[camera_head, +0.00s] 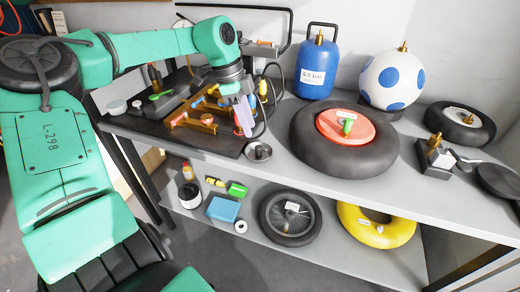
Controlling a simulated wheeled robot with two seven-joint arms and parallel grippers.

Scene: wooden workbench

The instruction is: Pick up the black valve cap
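I cannot make out the black valve cap with certainty; it is too small or hidden among the items on the bench. My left gripper (244,116) points down over the right part of a dark mat (215,143), beside wooden racks (197,122) with orange pieces. Its fingers are small and overlap the clutter, so their opening is unclear, and I see nothing clearly held. A small metal dish (258,152) lies in front of the gripper. My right gripper is not in view.
A large black tyre with a red hub (346,127) lies right of the mat. Behind it stand a blue tank (317,72) and a blue-spotted white ball (391,80). A small tyre (460,123) and a pan (498,180) are at right. A lower shelf holds a yellow ring (376,232).

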